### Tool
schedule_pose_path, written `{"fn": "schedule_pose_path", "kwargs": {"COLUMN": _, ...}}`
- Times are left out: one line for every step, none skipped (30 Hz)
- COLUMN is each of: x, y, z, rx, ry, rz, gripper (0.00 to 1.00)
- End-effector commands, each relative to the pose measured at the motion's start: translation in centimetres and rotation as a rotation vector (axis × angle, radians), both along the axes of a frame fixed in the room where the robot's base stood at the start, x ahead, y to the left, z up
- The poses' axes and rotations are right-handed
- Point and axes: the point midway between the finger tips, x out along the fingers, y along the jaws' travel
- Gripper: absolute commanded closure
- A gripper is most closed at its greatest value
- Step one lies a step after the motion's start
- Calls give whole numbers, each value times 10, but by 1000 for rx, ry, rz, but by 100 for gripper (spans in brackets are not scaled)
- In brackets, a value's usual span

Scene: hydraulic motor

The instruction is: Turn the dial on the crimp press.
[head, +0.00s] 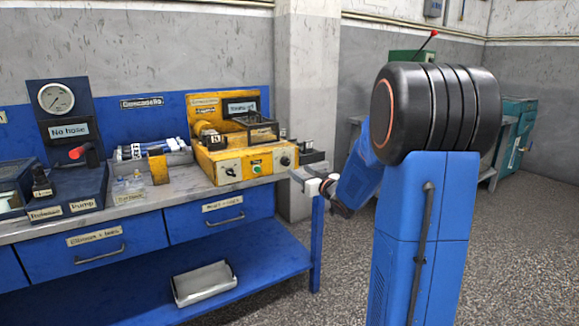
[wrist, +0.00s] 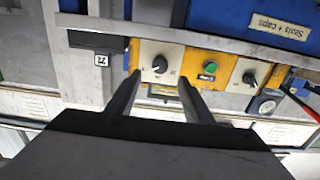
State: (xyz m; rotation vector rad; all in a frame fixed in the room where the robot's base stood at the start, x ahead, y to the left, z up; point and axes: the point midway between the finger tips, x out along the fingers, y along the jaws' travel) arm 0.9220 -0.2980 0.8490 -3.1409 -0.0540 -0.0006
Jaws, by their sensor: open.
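The crimp press (head: 215,160) is a yellow machine at the right end of the bench. Its front has two black dials with a green button (wrist: 210,65) between them. The right-hand dial (head: 286,160) sits on a pale plate; the wrist view, turned upside down, shows this dial (wrist: 159,65) between my fingertips. The other dial (wrist: 249,77) is at right there. My gripper (head: 294,175) is open and empty, just in front of the press's right end. In the wrist view my fingers (wrist: 158,80) point at the dial; I cannot tell whether they touch it.
The blue bench has a grey top (head: 130,210) and labelled drawers (head: 222,216) below the press. A small black block (head: 312,156) stands beside the press. A metal tray (head: 204,284) lies on the lower shelf. A pump with a gauge (head: 56,98) stands at left.

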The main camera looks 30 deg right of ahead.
Motion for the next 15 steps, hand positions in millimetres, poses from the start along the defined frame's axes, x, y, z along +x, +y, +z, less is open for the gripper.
{"fn": "schedule_pose_path", "kwargs": {"x": 10, "y": 1, "z": -1, "rx": 1, "ry": 2, "rz": 3, "gripper": 53}}
{"fn": "schedule_pose_path", "kwargs": {"x": 16, "y": 1, "z": -1, "rx": 1, "ry": 1, "rz": 2, "gripper": 53}}
{"fn": "schedule_pose_path", "kwargs": {"x": 22, "y": 1, "z": -1, "rx": 1, "ry": 1, "rz": 1, "gripper": 53}}
{"fn": "schedule_pose_path", "kwargs": {"x": 28, "y": 2, "z": -1, "rx": 1, "ry": 1, "rz": 2, "gripper": 53}}
{"fn": "schedule_pose_path", "kwargs": {"x": 33, "y": 2, "z": -1, "rx": 0, "ry": 1, "rz": 2, "gripper": 53}}
{"fn": "schedule_pose_path", "kwargs": {"x": 40, "y": 2, "z": -1, "rx": 0, "ry": 1, "rz": 3, "gripper": 53}}
{"fn": "schedule_pose_path", "kwargs": {"x": 45, "y": 2, "z": -1, "rx": 0, "ry": 1, "rz": 2, "gripper": 53}}
{"fn": "schedule_pose_path", "kwargs": {"x": 50, "y": 2, "z": 0, "rx": 0, "ry": 1, "rz": 1, "gripper": 53}}
{"fn": "schedule_pose_path", "kwargs": {"x": 56, "y": 2, "z": -1, "rx": 0, "ry": 1, "rz": 1, "gripper": 53}}
{"fn": "schedule_pose_path", "kwargs": {"x": 60, "y": 3, "z": -1, "rx": 0, "ry": 2, "rz": 1, "gripper": 53}}
{"fn": "schedule_pose_path", "kwargs": {"x": 64, "y": 3, "z": -1, "rx": 0, "ry": 1, "rz": 1, "gripper": 53}}
{"fn": "schedule_pose_path", "kwargs": {"x": 69, "y": 3, "z": 0, "rx": -1, "ry": 0, "rz": 2, "gripper": 53}}
{"fn": "schedule_pose_path", "kwargs": {"x": 72, "y": 3, "z": 0, "rx": -1, "ry": 0, "rz": 2, "gripper": 53}}
{"fn": "schedule_pose_path", "kwargs": {"x": 75, "y": 3, "z": 0, "rx": 0, "ry": 1, "rz": 2, "gripper": 53}}
{"fn": "schedule_pose_path", "kwargs": {"x": 78, "y": 3, "z": -1, "rx": 0, "ry": 1, "rz": 1, "gripper": 53}}
